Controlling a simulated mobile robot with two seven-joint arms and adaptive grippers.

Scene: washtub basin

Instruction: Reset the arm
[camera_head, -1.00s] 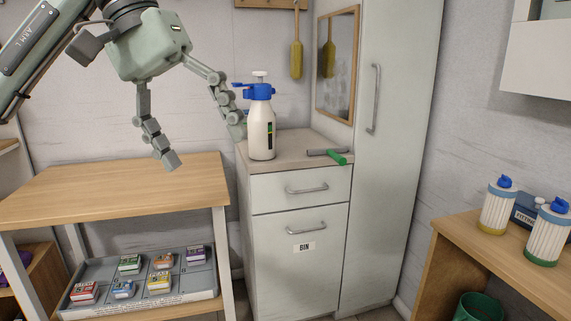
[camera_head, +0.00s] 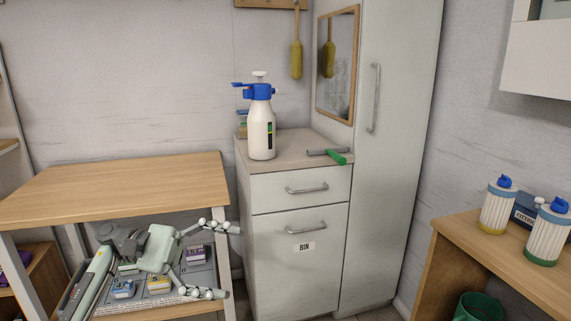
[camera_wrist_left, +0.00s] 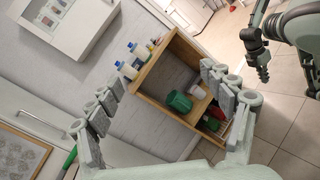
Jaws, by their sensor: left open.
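My left gripper (camera_head: 228,261) is now low in the head view, in front of the wooden table's lower shelf. Its fingers are spread wide and hold nothing, pointing right toward the cabinet. In the left wrist view, its fingers (camera_wrist_left: 163,82) are apart with free space between them. Part of my other arm (camera_wrist_left: 305,28) shows at the upper right of that view; whether its gripper is open or shut is unclear.
The wooden table (camera_head: 120,185) has a bare top. A grey tray (camera_head: 195,278) of small boxes lies on its shelf, partly hidden by my arm. A white spray bottle (camera_head: 262,130) and a green-handled tool (camera_head: 335,156) rest on the cabinet (camera_head: 300,205). A green bucket (camera_head: 480,307) stands lower right.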

